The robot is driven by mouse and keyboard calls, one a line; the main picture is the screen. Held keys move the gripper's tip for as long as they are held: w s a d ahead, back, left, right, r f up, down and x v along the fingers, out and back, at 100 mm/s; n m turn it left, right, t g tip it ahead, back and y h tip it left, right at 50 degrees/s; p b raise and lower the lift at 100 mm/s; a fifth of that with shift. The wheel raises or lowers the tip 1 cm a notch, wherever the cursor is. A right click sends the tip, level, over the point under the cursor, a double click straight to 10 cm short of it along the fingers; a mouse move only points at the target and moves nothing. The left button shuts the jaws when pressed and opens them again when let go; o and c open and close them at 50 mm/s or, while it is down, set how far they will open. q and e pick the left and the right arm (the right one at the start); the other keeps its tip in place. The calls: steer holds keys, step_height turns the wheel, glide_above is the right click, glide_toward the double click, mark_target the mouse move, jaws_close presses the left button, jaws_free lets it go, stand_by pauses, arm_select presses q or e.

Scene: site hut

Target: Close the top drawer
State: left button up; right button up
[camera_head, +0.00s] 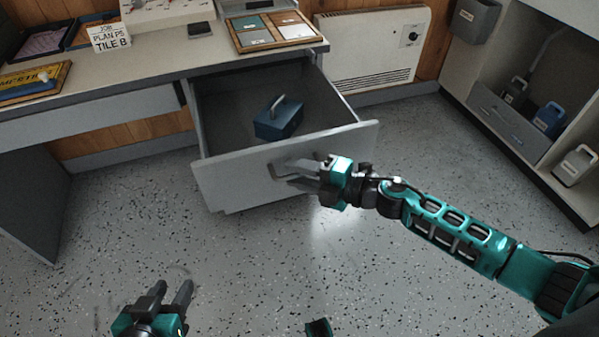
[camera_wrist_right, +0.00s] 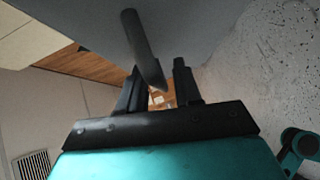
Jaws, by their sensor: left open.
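The top drawer (camera_head: 235,178) under the counter is pulled far out, with its grey front facing me. Its bar handle (camera_head: 297,166) is on the front; the handle also shows in the right wrist view (camera_wrist_right: 142,45). My right gripper (camera_head: 288,172) is at the handle, its fingers apart. In the right wrist view the bar reaches down to the gap between the fingers (camera_wrist_right: 160,85); I cannot tell whether they touch it. My left gripper (camera_head: 172,292) is open and empty, low over the floor.
A blue box with a handle (camera_head: 280,118) lies inside the drawer. The counter (camera_head: 170,60) above holds a sorting tray (camera_head: 268,32), a phone (camera_head: 199,29) and a sign (camera_head: 108,37). A heater (camera_head: 370,50) is behind right, shelves at far right. The floor in front is clear.

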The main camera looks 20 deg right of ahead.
jaws_close()
arm_select(q)
steer(key=shift+f, duration=0.2)
